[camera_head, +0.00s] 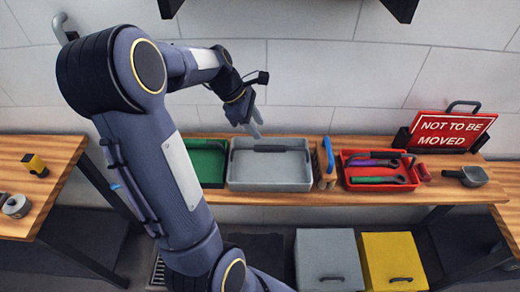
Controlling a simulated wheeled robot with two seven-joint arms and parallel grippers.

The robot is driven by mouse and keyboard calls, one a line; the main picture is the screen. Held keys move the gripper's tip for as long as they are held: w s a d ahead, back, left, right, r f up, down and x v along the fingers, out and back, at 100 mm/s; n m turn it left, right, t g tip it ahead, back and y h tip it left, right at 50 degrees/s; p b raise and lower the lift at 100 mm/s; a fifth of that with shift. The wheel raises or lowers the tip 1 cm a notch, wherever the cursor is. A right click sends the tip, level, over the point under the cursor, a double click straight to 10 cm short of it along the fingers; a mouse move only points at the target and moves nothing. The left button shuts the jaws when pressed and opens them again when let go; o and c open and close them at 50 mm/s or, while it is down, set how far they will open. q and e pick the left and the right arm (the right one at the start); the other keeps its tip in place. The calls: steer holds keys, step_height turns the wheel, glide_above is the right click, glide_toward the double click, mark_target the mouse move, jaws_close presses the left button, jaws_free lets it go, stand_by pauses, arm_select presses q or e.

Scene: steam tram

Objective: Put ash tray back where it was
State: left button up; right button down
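A grey tray (248,180) with a dark bar-shaped handle along its back stands on the wooden bench; it looks like the ash tray. It sits between a green tray (207,164) on its left and a small wooden block with a blue handle (325,165) on its right. My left gripper (254,130) points down just above the back edge of the grey tray, near the handle. It seems apart from the tray, and nothing shows in it. Its fingers overlap in this view, so its opening is unclear. My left arm hides part of the green tray. My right gripper is not in view.
A red tray (350,186) of tools, a small pan (470,176) and a red "NOT TO BE MOVED" sign (449,132) stand on the bench (300,198) to the right. A grey bin (328,255) and a yellow bin (392,255) stand below. A side table (50,170) is at left.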

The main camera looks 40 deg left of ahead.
arm_select(q)
steer(key=s+d+r+m+t, duration=0.2)
steer(key=s+d+r+m, duration=0.1)
steer(key=s+d+m, duration=1.4)
steer(key=d+m, duration=0.2)
steer(key=m, duration=0.3)
steer(key=shift+r+m, duration=0.15)
steer(key=shift+m, duration=0.25)
step_height(320, 180, down, 3)
steer(key=b, duration=0.3)
